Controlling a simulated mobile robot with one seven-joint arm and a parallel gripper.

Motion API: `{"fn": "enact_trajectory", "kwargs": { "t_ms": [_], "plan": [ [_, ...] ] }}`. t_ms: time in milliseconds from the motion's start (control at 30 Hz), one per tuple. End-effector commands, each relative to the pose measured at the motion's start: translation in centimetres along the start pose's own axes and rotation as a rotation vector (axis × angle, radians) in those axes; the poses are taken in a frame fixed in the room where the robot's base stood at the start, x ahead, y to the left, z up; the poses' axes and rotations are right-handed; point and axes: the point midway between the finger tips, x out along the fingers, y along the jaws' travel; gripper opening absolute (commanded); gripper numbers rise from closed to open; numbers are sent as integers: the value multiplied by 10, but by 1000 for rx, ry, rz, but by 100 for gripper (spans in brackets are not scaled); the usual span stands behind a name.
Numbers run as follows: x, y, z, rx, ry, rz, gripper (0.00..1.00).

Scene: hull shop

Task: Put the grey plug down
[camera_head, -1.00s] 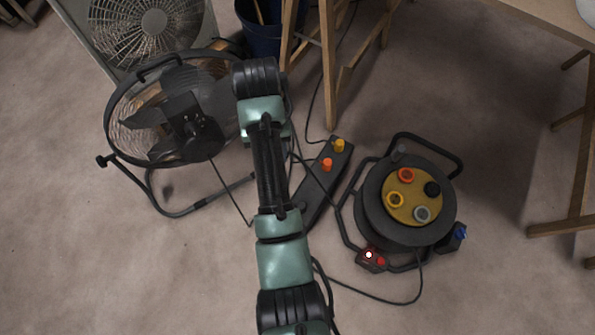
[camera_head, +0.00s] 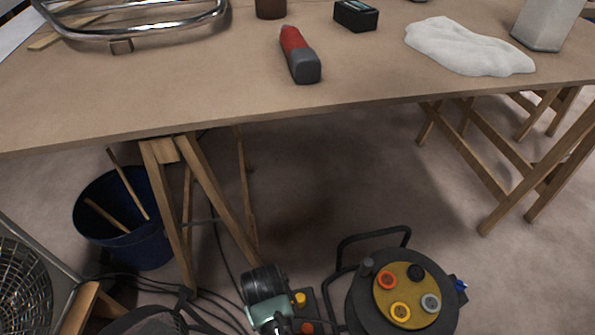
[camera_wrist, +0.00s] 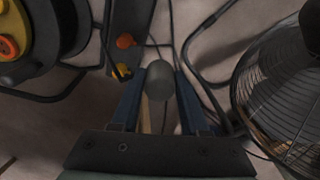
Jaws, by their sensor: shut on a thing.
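My gripper (camera_wrist: 159,84) shows in the wrist view with its two blue fingers on either side of the grey plug (camera_wrist: 158,79). It is shut on the plug. The plug's rounded grey end faces the camera, and the rest of it is hidden. How high it is above the floor I cannot tell. In the head view my gripper and the plug are out of sight; only part of my arm shows at the bottom edge.
The wooden workbench (camera_head: 190,98) holds a red-and-grey tool (camera_head: 299,55), a black box (camera_head: 356,15) and a white cloth (camera_head: 465,46). Cables cross the floor.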

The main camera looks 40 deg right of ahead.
Motion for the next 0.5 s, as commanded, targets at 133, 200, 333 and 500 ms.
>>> {"fn": "enact_trajectory", "kwargs": {
  "t_ms": [133, 200, 333, 500],
  "plan": [
    [67, 44, 41, 119, -5, 0, 0],
    [84, 56, 55, 157, -3, 1, 0],
    [103, 69, 73, 201, 0, 3, 0],
    [119, 74, 79, 218, 3, 4, 0]
  ]
}}
